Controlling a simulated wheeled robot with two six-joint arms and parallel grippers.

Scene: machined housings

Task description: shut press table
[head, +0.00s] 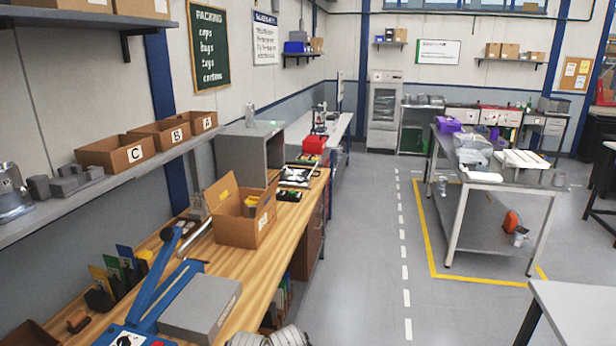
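A blue device with a long lever arm (160,277) and a grey block (200,303) stands at the near end of the wooden bench (240,285), at the bottom left. It looks like the press, but I cannot tell for sure. The device's lower part is cut off by the frame edge. A pale ribbed shape (268,338) at the bottom edge may be part of my own arm. No gripper fingers show.
An open cardboard box (241,216) stands behind the device on the bench. Bins marked A, B and C line the wall shelf (115,185). A grey open-fronted cabinet (249,150) stands farther back. The aisle floor (365,260) is clear. A metal table (470,178) stands right.

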